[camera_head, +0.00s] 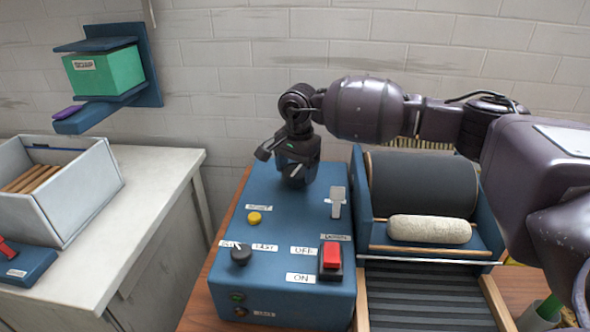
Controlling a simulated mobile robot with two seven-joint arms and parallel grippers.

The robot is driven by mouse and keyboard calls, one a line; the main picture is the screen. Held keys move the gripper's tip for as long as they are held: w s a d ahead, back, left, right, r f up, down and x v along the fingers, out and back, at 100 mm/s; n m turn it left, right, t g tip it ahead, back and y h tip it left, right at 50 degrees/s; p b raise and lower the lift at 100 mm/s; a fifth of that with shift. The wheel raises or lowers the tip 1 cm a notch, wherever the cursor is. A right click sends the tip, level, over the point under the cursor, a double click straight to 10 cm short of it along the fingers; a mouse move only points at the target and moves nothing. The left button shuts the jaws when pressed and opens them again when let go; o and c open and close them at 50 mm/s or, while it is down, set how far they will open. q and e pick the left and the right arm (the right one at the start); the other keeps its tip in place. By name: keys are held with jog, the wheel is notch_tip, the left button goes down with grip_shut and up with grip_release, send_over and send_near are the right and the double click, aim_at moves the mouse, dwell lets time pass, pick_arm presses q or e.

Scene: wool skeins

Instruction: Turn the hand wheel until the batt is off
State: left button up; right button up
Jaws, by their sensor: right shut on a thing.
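A cream, speckled roll, the batt (428,229), lies in front of a dark drum (425,185) between the blue side walls of the machine. My right gripper (294,172) reaches in from the right and points down at the far end of the blue control box (285,225). It is shut on a dark part there, which I take to be the hand wheel; the gripper hides most of it, so its shape and angle cannot be told. My left gripper is not in view.
The box top carries a yellow button (254,218), a black knob (241,255), a grey lever (337,203) and a red switch (331,258). A ribbed dark belt (425,295) runs forward below the batt. A grey bin (75,195) stands on the left counter (155,170).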

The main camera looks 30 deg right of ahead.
aim_at(298, 170)
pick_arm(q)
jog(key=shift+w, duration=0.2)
pick_arm(e)
jog(key=shift+r+n, duration=0.1)
jog(key=shift+n, duration=0.3)
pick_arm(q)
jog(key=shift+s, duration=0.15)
pick_arm(e)
jog(key=o, duration=0.9)
pick_arm(q)
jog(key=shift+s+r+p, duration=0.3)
jog(key=shift+p, duration=0.2)
pick_arm(e)
jog(key=r, duration=1)
jog(key=shift+s+d+r, duration=0.1)
jog(key=shift+s+r, duration=0.1)
jog(key=shift+r, duration=0.2)
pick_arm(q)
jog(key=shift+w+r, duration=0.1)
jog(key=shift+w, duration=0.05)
